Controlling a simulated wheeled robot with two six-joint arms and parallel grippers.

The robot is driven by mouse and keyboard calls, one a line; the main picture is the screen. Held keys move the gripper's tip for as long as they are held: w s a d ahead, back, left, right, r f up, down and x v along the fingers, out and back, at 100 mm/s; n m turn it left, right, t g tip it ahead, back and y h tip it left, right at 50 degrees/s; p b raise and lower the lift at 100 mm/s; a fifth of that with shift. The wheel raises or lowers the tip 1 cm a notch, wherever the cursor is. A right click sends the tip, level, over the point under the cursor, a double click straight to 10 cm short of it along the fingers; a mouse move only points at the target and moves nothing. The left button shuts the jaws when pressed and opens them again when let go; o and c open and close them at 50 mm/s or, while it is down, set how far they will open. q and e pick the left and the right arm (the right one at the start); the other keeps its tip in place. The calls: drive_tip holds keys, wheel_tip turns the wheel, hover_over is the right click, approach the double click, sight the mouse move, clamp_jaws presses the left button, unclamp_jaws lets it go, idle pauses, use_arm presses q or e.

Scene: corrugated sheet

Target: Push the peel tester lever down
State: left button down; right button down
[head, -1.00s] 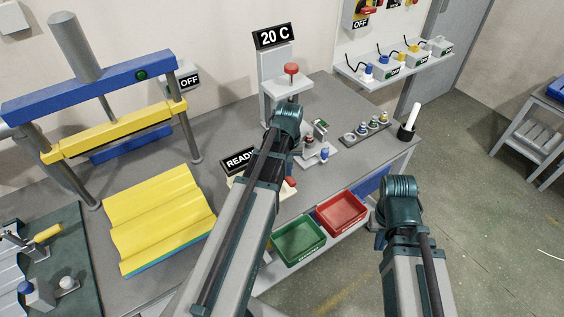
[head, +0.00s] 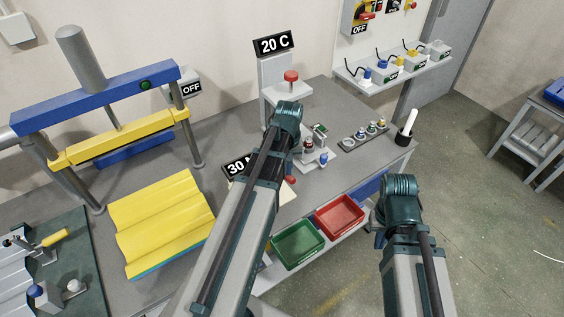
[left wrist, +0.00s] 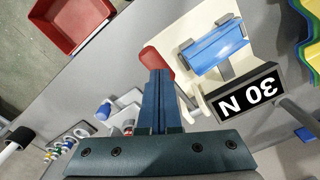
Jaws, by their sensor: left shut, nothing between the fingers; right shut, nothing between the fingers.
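The peel tester is a cream stand (left wrist: 196,90) with a blue strip (left wrist: 218,48) clamped on it, seen in the left wrist view. Its black display (left wrist: 247,98) reads "30 N"; the display also shows in the head view (head: 236,166), partly behind my left arm. The red lever knob (left wrist: 157,60) lies right at my left fingertips; it peeks out beside my arm in the head view (head: 290,180). My left gripper (left wrist: 159,74) is shut and empty, its tips overlapping the knob; contact is unclear. Lever height cannot be judged. My right gripper's fingers are hidden behind its wrist.
Green (head: 297,243) and red (head: 339,216) bins sit below the table's front edge. A red-topped stand (head: 291,76) marked "20 C" is behind my left arm. A press (head: 100,95) and yellow corrugated sheet (head: 165,222) are at left. Small bottles (head: 323,158) stand to the right.

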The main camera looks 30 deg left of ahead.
use_arm(q)
wheel_tip(320, 180, up, 8)
drive_tip(key=p, duration=0.7)
idle(0.8)
drive_tip(key=s+d+f+m+b, duration=0.1)
drive_tip(key=s+d+m, duration=0.3)
drive_tip(key=d, duration=0.6)
drive_tip(key=s+d+f+m+y+b, duration=0.1)
drive_tip(key=s+d+f+m+b, duration=0.1)
drive_tip(key=s+d+m, duration=0.3)
drive_tip(key=s+d, duration=0.3)
drive_tip(key=d, duration=0.3)
drive_tip(key=shift+s+f+m, duration=0.25)
drive_tip(key=shift+s+m, duration=0.05)
drive_tip(key=shift+s, duration=0.1)
